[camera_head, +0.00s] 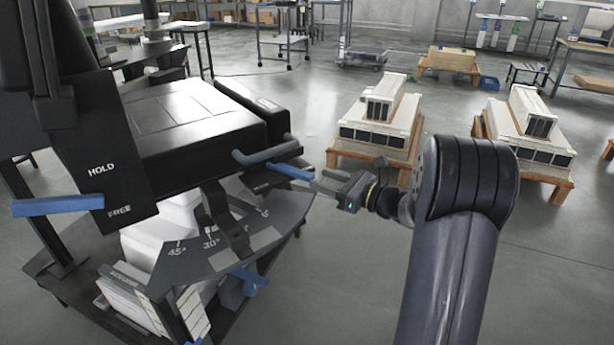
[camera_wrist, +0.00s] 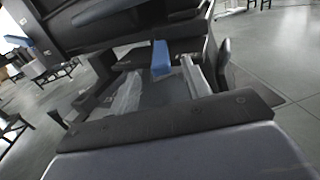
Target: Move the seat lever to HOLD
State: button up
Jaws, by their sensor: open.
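A dark panel (camera_head: 105,160) at the left of the head view is marked HOLD above and FREE below. A blue-gripped lever (camera_head: 58,206) crosses it, level with FREE. A second blue-tipped lever (camera_head: 289,171) sticks out to the right from the dark bench unit (camera_head: 200,130); small lettering beside it is unreadable. I cannot tell for sure which is the seat lever. My gripper (camera_head: 317,183) is open at the second lever's tip; whether they touch is unclear. A blue grip (camera_wrist: 161,58) shows ahead in the wrist view.
Below the unit is a plate (camera_head: 270,235) with an angle scale marked 45° and 30°, and another blue handle (camera_head: 252,280). White units on wooden pallets (camera_head: 375,125) (camera_head: 525,130) stand behind my arm. The floor between is clear.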

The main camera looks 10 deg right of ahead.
aim_at(313, 176)
jog(key=b+x, duration=0.1)
jog(key=x, duration=0.5)
jog(key=shift+f, duration=0.1)
jog(key=shift+c, duration=0.4)
grip_shut()
